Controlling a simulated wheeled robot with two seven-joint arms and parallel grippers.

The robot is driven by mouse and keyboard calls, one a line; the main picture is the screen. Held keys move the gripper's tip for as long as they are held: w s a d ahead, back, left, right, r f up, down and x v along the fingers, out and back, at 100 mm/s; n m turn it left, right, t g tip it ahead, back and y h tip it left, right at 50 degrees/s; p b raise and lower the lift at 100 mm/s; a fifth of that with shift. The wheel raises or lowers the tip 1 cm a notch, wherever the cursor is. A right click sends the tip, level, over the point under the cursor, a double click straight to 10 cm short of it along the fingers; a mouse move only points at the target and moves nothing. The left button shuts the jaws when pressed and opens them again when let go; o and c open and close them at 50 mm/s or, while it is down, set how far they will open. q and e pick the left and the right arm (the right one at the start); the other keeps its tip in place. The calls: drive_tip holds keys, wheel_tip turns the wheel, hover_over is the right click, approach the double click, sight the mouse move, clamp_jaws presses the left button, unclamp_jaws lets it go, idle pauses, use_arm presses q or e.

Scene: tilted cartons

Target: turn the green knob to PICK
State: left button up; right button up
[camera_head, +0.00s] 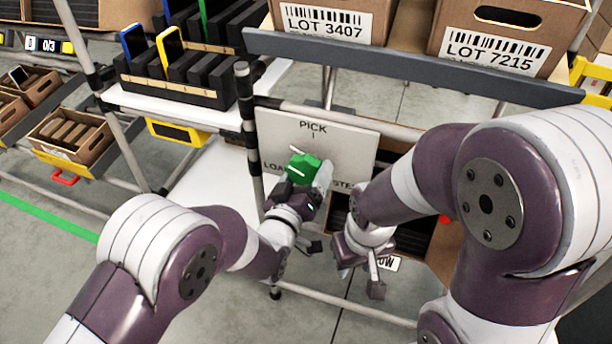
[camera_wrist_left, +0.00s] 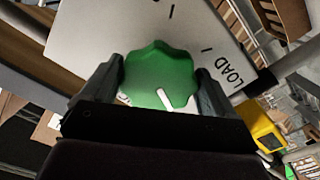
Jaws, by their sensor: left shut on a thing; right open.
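The green knob (camera_head: 303,167) sits on a pale panel (camera_head: 348,143) with PICK printed above it and LOAD at its left; a third label is partly hidden. My left gripper (camera_head: 308,175) is shut on the knob, one finger on each side, as the left wrist view also shows on the knob (camera_wrist_left: 158,70). There a short white line on the knob lies toward my gripper's palm, not toward the LOAD mark; I cannot tell the label it faces. My right gripper (camera_head: 359,280) is open and empty, below and right of the panel.
Cartons marked LOT 3407 (camera_head: 325,18) and LOT 7215 (camera_head: 497,45) stand on a shelf above the panel. A black rack (camera_head: 180,80) with phone-like devices is at the upper left. A dark-filled carton (camera_head: 440,240) lies behind my right arm. Rack posts stand close beside the panel.

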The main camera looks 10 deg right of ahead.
use_arm(q)
drive_tip(key=m, duration=0.6)
drive_tip(key=shift+w+a+f+b, duration=0.1)
drive_tip(key=shift+b, duration=0.25)
drive_tip(key=m, duration=0.6)
drive_tip(key=shift+a+m, duration=0.15)
drive_tip(key=shift+m, duration=0.25)
drive_tip(key=o, duration=0.8)
drive_tip(key=p+v, duration=0.1)
drive_tip(key=v, duration=1.1)
drive_tip(key=shift+s+a, duration=0.2)
